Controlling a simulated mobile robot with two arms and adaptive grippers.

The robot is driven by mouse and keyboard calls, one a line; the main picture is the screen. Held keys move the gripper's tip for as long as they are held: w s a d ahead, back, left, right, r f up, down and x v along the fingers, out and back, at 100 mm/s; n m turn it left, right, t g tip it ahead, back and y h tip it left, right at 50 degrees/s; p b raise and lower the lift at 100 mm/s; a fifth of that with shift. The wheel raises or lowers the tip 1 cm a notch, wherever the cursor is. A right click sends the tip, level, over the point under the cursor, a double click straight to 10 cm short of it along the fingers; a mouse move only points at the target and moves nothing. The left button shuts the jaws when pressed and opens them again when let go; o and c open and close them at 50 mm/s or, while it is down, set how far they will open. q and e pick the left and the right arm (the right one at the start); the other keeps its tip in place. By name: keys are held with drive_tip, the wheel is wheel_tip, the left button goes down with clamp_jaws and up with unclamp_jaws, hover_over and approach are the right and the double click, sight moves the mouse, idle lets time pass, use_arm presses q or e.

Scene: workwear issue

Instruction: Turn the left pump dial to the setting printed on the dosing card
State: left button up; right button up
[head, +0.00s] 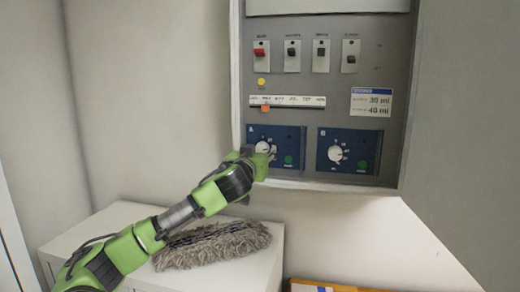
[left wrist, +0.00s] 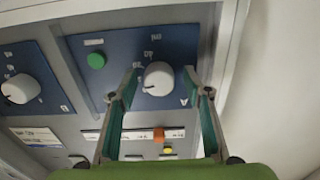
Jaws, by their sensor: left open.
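The left pump dial (head: 262,147) is a white knob on a blue plate marked A. In the left wrist view, which is upside down, the dial (left wrist: 160,78) shows between my fingertips. My left gripper (head: 262,157) is open in front of the lower part of plate A. Its fingers (left wrist: 159,88) stand on either side of the dial with a gap; I cannot tell whether the tips reach around it. The dosing card (head: 371,102) is white with a blue header and reads 30 ml and 40 ml; its smaller print is unreadable. My right gripper is not in view.
A second white dial (head: 335,153) sits on plate B to the right. Several switches (head: 292,55) and a slider with an orange tab (head: 265,108) are above. The open cabinet door (head: 455,130) is at right. A grey mop head (head: 212,246) lies below on a white cabinet.

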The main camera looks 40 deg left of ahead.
use_arm(q)
drive_tip(key=shift+w, duration=0.1)
drive_tip(key=c, duration=1.1)
drive_tip(key=shift+m, duration=0.4)
drive_tip(key=m, duration=0.2)
drive_tip(key=shift+m, duration=0.3)
drive_tip(key=m+p, duration=0.1)
drive_tip(key=m, duration=0.3)
drive_tip(key=shift+p, duration=0.3)
drive_tip(key=shift+m, duration=0.3)
drive_tip(key=o, duration=1.1)
